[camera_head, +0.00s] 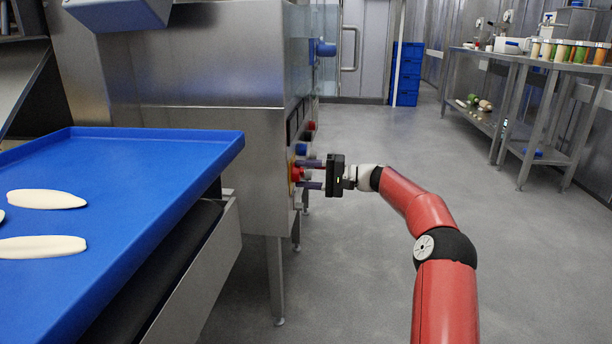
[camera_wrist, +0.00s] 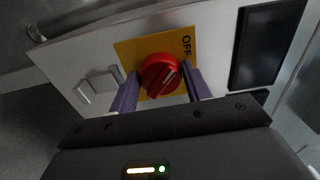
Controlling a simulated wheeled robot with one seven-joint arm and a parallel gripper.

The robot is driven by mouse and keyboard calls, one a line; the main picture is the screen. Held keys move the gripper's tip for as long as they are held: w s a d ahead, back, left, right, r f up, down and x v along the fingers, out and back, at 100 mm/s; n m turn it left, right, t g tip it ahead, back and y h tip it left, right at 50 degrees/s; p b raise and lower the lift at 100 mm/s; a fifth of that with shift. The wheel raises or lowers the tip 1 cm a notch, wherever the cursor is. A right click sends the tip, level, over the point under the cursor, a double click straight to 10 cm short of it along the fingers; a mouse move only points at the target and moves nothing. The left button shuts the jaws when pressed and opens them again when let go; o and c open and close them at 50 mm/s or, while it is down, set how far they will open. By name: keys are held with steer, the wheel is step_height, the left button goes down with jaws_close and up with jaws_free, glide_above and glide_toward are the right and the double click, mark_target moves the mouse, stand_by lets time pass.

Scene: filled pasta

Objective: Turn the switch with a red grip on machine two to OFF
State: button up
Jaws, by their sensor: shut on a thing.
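The switch's red grip (camera_wrist: 161,75) sits on a yellow plate (camera_wrist: 127,51) on the machine's side panel. The word OFF stands on the plate, to the upper right of the grip in the wrist view. My gripper (camera_wrist: 158,88) is shut on the red grip, with one purple finger on each side of it. In the head view the red grip (camera_head: 296,172) is partly hidden behind the fingers of my gripper (camera_head: 300,174), which reaches in from the right. A pale mark on the grip points to the upper right in the wrist view, roughly toward OFF.
A grey square rocker (camera_wrist: 98,88) and a dark display (camera_wrist: 268,45) flank the switch. A blue conveyor tray (camera_head: 120,185) with pale dough pieces is at the left. A steel table (camera_head: 520,60) with jars stands at the back right. The floor between is clear.

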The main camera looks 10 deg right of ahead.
steer(key=o, duration=1)
steer(key=shift+c, duration=0.2)
steer(key=shift+d, duration=0.15)
steer(key=p+v, duration=0.1)
steer(key=v, duration=0.6)
steer(key=shift+d, duration=0.25)
steer(key=shift+s+d, duration=0.1)
steer(key=shift+s, duration=0.05)
